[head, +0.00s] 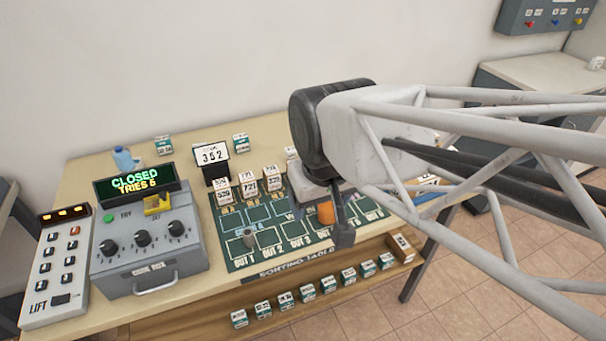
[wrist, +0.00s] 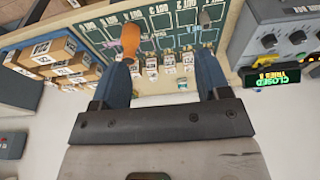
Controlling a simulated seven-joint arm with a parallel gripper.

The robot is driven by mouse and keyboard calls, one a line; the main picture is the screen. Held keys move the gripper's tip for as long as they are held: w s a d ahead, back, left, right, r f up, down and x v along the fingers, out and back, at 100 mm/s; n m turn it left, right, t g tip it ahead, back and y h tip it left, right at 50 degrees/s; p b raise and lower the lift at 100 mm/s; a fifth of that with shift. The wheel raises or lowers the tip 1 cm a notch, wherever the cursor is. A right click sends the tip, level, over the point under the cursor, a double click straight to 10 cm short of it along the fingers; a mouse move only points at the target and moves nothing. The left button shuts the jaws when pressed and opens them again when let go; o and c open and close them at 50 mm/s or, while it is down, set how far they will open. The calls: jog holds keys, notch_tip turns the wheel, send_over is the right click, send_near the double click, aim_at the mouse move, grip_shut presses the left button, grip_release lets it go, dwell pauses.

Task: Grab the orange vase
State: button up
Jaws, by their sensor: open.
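The orange vase (head: 326,213) stands on the green sorting mat (head: 238,262), partly hidden by my gripper in the head view. In the wrist view the orange vase (wrist: 130,42) has a rounded body and a narrower neck, and lies just beyond the tip of the left-hand finger. My gripper (head: 340,228) is over the right part of the mat. In the wrist view my gripper (wrist: 166,66) has its two fingers wide apart with nothing held between them. I cannot tell the exact height of the fingertips above the mat.
A small grey vessel (head: 249,238) stands on the mat's left part. Several white labelled boxes (head: 248,187) stand along the mat's back edge. A grey code box (head: 150,245) reading CLOSED, a lift panel (head: 58,262) and a blue bottle (head: 124,158) are at left.

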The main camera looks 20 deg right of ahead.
jog(key=shift+d, duration=0.1)
jog(key=w+d+f+m+t+h, duration=0.1)
jog(key=w+d+f+t+h, duration=0.2)
jog(key=w+d+f+t, duration=0.5)
jog(key=w+d+f+n+t+y, duration=0.2)
jog(key=w+d+f+t+y, duration=0.1)
jog(key=f, duration=0.5)
jog(key=shift+w+d+f+y, duration=0.35)
jog(key=shift+w+y, duration=0.35)
jog(key=shift+w, duration=0.05)
jog(key=shift+w, duration=0.1)
jog(key=shift+x, duration=2.4)
jog(key=shift+c, duration=0.3)
jog(key=c, duration=1)
